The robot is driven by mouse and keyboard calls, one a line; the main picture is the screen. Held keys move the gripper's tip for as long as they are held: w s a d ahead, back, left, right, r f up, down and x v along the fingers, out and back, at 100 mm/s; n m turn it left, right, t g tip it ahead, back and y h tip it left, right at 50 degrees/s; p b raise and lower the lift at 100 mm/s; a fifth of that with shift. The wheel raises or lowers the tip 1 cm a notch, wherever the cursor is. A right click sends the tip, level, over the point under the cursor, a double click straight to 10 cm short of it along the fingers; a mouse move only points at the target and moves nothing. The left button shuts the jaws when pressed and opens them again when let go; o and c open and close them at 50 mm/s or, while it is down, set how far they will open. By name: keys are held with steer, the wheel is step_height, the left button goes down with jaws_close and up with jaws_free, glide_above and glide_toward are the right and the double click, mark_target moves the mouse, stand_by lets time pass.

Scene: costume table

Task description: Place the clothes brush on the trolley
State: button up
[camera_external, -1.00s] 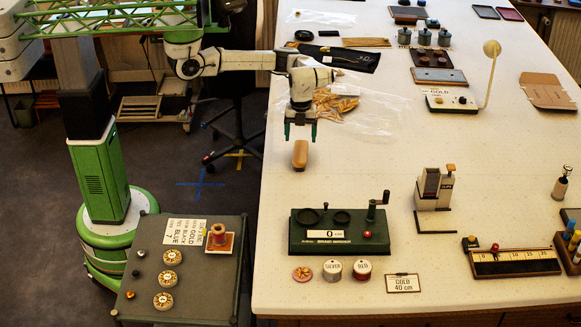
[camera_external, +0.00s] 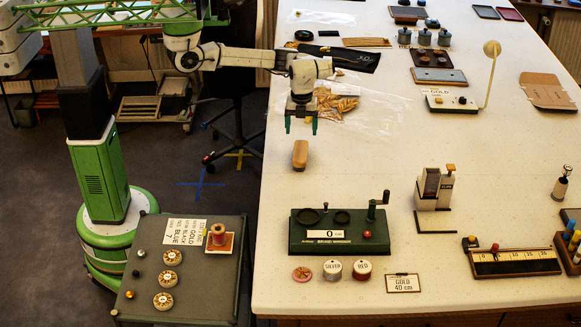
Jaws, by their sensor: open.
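The clothes brush (camera_external: 300,155), a tan block with rounded ends, lies on the white table left of its middle. My gripper (camera_external: 301,128) is above and just behind it, fingers pointing down and apart, with nothing between them. A gap shows between the fingertips and the brush. The trolley (camera_external: 212,292) stands at the lower left beside the table, with a dark grey top. On it are a written card (camera_external: 185,231), a copper-coloured spool on a red base (camera_external: 219,238), several round gold-and-white pieces (camera_external: 172,257) and small balls.
A green braid winder (camera_external: 338,232) with a crank stands on the table in front of the brush. Clear plastic with tan pieces (camera_external: 335,103) lies behind my gripper. The trolley top is bare at its front right.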

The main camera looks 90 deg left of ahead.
mark_target(300, 150)
steer(key=p, duration=0.4)
steer(key=shift+s, duration=0.25)
step_height(300, 150, down, 11)
steer(key=shift+w+a+f+p, duration=0.1)
steer(key=shift+w+p, duration=0.05)
steer(key=shift+p, duration=0.3)
steer(key=shift+c, duration=0.4)
